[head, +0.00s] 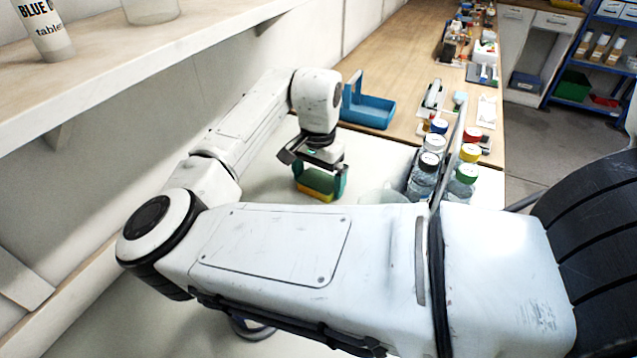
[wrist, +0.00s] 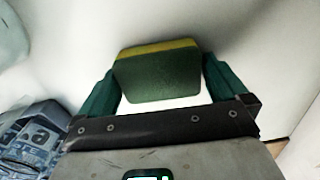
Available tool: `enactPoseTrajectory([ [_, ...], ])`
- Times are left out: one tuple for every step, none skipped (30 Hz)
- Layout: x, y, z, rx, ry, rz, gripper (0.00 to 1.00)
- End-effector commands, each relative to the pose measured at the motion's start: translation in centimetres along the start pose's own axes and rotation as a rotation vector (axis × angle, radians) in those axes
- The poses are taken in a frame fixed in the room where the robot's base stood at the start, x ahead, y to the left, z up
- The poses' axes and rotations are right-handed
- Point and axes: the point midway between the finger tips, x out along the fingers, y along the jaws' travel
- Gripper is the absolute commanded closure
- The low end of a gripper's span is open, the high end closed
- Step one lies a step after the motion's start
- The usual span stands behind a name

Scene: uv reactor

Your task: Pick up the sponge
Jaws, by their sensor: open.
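The sponge (head: 317,183) has a green face and a yellow layer, and it sits on the white surface under my gripper in the head view. In the wrist view the sponge (wrist: 158,75) lies between my two green fingers, with its green face toward the camera and a yellow strip along the top. My gripper (head: 320,180) is open around the sponge.
A blue tray (head: 368,108) stands behind the gripper. Several capped bottles (head: 428,170) stand in a rack to the right. A clear glass vessel (head: 384,196) is between sponge and bottles. A shelf (head: 130,75) overhangs at upper left.

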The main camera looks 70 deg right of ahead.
Motion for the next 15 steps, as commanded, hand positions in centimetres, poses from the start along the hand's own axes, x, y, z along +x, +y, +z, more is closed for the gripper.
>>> enactPoseTrajectory([
  [0.05,-0.01,0.01,0.0,0.0,0.0,0.0],
  [0.05,0.0,0.0,0.0,0.0,0.0,0.0],
  [0.05,0.0,0.01,0.0,0.0,0.0,0.0],
  [0.05,0.0,0.0,0.0,0.0,0.0,0.0],
  [0.04,0.0,0.01,0.0,0.0,0.0,0.0],
  [0.04,0.0,0.01,0.0,0.0,0.0,0.02],
  [0.04,0.0,0.01,0.0,0.0,0.0,0.05],
  [0.04,0.01,0.01,0.0,0.0,0.001,0.08],
  [0.03,0.01,0.01,0.0,0.0,0.001,0.11],
  [0.03,0.01,0.01,0.0,0.0,0.001,0.14],
  [0.03,0.01,0.01,0.0,0.0,0.001,0.17],
  [0.03,0.01,0.01,0.0,0.0,0.001,0.21],
  [0.03,0.01,0.01,0.0,0.0,0.001,0.24],
  [0.03,0.01,0.01,0.0,0.0,0.001,0.27],
  [0.02,0.01,0.01,0.0,0.0,0.001,0.31],
])
